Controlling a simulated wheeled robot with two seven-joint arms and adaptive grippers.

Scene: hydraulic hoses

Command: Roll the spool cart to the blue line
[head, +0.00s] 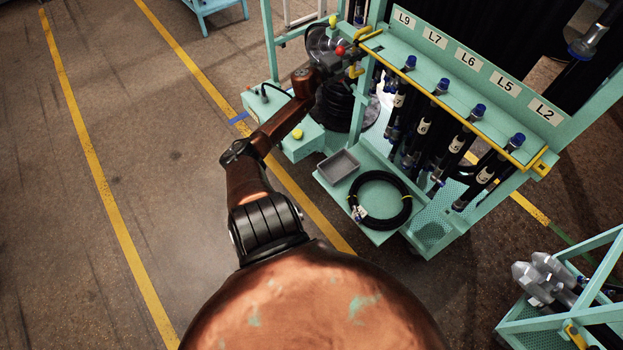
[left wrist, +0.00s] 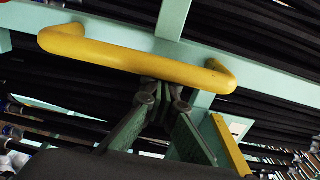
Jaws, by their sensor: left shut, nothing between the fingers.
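What looks like the spool cart is a teal base (head: 302,143) carrying a black wound spool (head: 336,108), beside the hose rack and partly hidden by my left arm. My left gripper (head: 352,54) is at the rack's near end, above the spool, shut and empty. In the left wrist view its fingers (left wrist: 165,92) are just below a yellow bar handle (left wrist: 135,53) on a teal frame. They are not around the handle; contact is unclear. My right gripper is not in view.
The teal hose rack (head: 475,92) with labels and several hanging black hoses stands right of the spool. Its lower shelf holds a grey tray (head: 338,166) and a coiled hose (head: 381,200). Another teal cart (head: 540,322) is at lower right. The floor at left is clear.

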